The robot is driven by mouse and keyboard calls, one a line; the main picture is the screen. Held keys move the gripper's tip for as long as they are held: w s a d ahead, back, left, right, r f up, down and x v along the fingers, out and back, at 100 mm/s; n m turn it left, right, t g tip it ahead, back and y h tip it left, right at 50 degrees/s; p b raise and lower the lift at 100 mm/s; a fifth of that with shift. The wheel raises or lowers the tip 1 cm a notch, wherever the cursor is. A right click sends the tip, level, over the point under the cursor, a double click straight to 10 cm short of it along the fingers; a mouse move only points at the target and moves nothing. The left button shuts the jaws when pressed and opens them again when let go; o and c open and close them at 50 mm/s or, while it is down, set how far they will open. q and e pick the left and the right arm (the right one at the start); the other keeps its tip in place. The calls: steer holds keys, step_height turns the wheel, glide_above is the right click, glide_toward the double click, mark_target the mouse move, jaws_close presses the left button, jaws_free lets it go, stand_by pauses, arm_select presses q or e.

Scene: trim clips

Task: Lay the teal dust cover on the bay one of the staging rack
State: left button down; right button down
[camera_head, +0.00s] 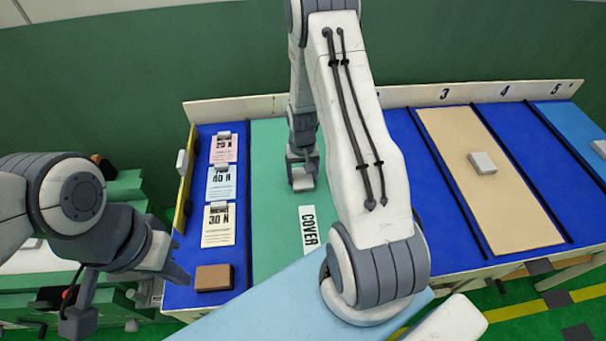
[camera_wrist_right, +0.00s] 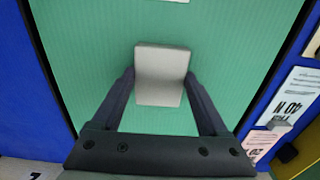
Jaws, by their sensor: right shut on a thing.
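The teal dust cover (camera_head: 275,190) is a long flat panel with a white "COVER" label and a pale grey grip block (camera_wrist_right: 160,72). It lies in line with the rack's long strips, beside the left card area; I cannot tell whether it is slightly raised. My right gripper (camera_head: 303,165) is over its far half. In the right wrist view my right gripper (camera_wrist_right: 160,92) has a finger on each side of the grip block. The staging rack (camera_head: 400,150) is blue, with bay numbers 3, 4 and 5 visible; my right arm hides others. My left gripper (camera_head: 178,268) is left of the rack, its jaws unclear.
A tan cover (camera_head: 490,180) and a light blue cover (camera_head: 575,125), each with a grip block, lie on the right. Several cards (camera_head: 220,183) and a brown block (camera_head: 213,278) lie at the left. A light blue panel (camera_head: 265,305) crosses the front. Black strips divide the bays.

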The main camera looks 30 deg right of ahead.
mark_target(302, 178)
steer(key=shift+f, duration=0.25)
jaws_free()
step_height(302, 178, up, 11)
steer(key=b, duration=0.1)
steer(key=shift+f, duration=0.2)
